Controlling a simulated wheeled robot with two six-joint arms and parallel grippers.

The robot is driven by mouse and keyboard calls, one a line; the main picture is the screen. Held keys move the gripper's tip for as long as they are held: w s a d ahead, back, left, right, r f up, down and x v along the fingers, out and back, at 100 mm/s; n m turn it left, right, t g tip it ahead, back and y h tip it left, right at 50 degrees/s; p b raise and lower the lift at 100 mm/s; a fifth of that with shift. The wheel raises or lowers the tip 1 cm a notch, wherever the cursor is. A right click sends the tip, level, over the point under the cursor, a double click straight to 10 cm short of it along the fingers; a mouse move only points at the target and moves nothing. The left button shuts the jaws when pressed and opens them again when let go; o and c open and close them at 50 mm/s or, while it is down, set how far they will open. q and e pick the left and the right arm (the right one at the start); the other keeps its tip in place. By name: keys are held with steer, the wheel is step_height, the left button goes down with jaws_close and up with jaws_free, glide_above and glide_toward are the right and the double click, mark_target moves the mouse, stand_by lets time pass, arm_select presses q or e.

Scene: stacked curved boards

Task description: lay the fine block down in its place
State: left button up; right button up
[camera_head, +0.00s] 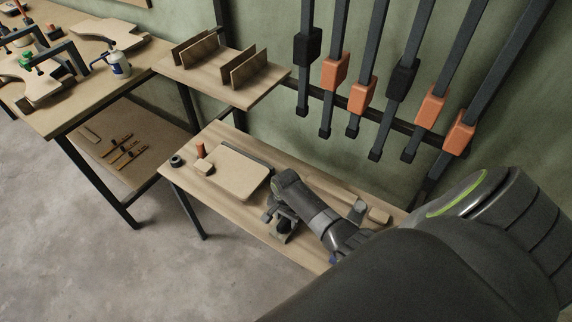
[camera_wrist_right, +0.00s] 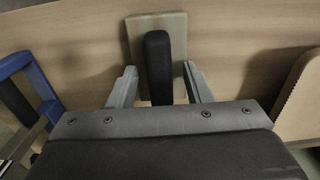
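In the right wrist view a pale flat block (camera_wrist_right: 133,35) with a dark upright bar or grip (camera_wrist_right: 157,62) on it lies on the wooden surface. My right gripper (camera_wrist_right: 160,78) has its two grey fingers apart, one on each side of the dark grip, with gaps showing on both sides. In the head view my right gripper (camera_head: 283,214) is low over the front edge of the low bench (camera_head: 225,213); the block under it is mostly hidden. I cannot tell from any marking whether this is the fine block. My left gripper is not in view.
A tan board (camera_head: 238,172) lies left of the gripper, also at right in the wrist view (camera_wrist_right: 300,98). Near it stand an orange cylinder (camera_head: 200,150) and a dark ring (camera_head: 176,161). A small pale block (camera_head: 379,215) lies right. Clamps (camera_head: 335,70) hang behind.

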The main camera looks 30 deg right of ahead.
steer(key=shift+r, duration=0.1)
step_height(320, 180, up, 17)
steer(key=shift+r, duration=0.15)
stand_by(0.7)
stand_by(0.3)
